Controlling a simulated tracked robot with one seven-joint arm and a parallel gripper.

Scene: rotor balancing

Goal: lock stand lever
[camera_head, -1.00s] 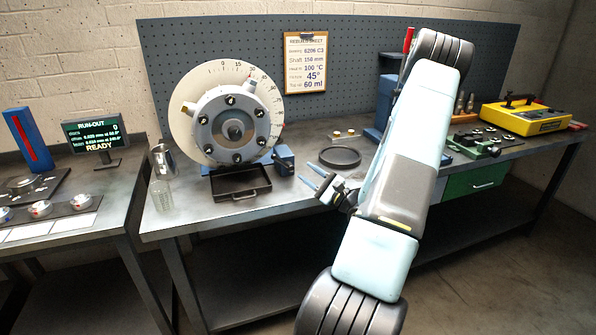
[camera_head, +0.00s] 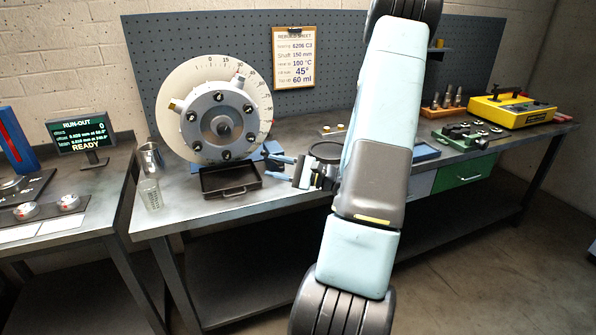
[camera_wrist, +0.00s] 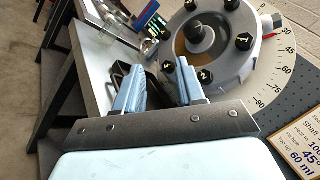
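The rotor (camera_head: 222,125), a grey hub with numbered bolts before a white degree dial (camera_head: 190,80), stands upright at the left of the bench. I cannot make out the lever clearly. My gripper (camera_head: 272,168) is open, with its two pale blue fingers pointing left at the lower right of the rotor. In the wrist view, my gripper (camera_wrist: 158,88) has a clear gap between its fingers, below the rotor hub (camera_wrist: 205,45). I see nothing held.
A black tray (camera_head: 232,194) lies in front of the rotor, close to my fingers. A glass beaker (camera_head: 150,195) and a metal cup (camera_head: 150,155) stand at the left bench edge. A round black dish (camera_head: 326,150) is behind my gripper. A pegboard (camera_head: 200,32) backs the bench.

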